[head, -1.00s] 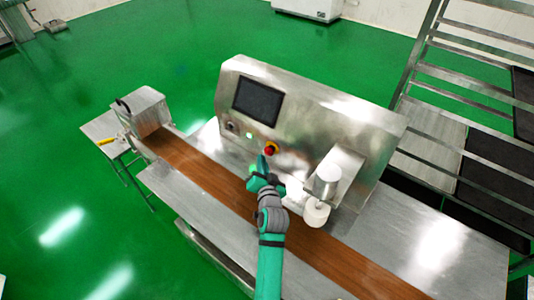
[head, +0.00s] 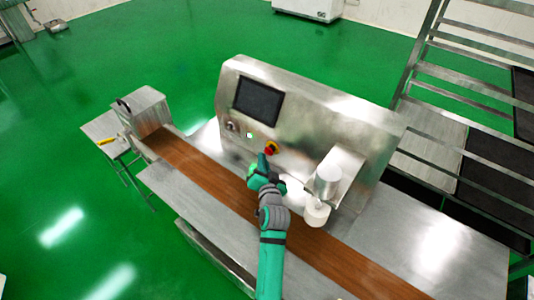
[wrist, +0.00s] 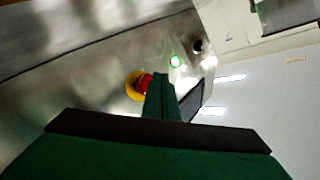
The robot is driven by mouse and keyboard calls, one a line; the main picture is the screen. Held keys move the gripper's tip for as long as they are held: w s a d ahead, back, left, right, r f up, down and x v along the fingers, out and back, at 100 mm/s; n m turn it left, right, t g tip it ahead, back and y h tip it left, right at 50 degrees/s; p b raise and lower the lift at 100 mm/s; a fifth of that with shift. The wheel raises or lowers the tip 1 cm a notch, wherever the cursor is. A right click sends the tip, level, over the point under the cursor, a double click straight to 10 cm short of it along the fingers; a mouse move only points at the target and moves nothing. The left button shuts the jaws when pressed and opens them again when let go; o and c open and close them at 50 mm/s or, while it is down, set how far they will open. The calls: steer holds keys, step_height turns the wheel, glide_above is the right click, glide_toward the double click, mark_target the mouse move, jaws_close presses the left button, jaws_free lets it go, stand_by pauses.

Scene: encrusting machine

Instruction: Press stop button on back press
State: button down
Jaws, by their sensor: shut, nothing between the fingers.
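The stop button (head: 271,147) is a red knob on a yellow ring, on the front panel of the steel press (head: 330,115). It also shows in the wrist view (wrist: 145,83), partly covered by my fingers. My gripper (head: 262,158) is shut and empty, its tips just below and left of the button in the head view. In the wrist view the closed green fingertips (wrist: 160,82) overlap the button's right side. I cannot tell whether they touch it. A green-lit button (head: 249,135) sits on the panel to the left of the stop button.
A dark screen (head: 258,101) is above the buttons. A brown conveyor belt (head: 215,178) runs in front of the panel under my arm. A steel nozzle unit with a white cylinder (head: 316,211) stands to the right of my gripper. A rack (head: 470,110) stands at the right.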

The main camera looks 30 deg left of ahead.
steer(key=shift+w+d, duration=0.25)
steer(key=shift+w, duration=0.3)
steer(key=shift+s, duration=0.1)
stand_by(0.3)
steer(key=shift+s, duration=0.75)
steer(key=shift+s+a, duration=0.15)
steer(key=shift+a, duration=0.15)
steer(key=shift+s, duration=2.35)
steer(key=shift+a, duration=0.1)
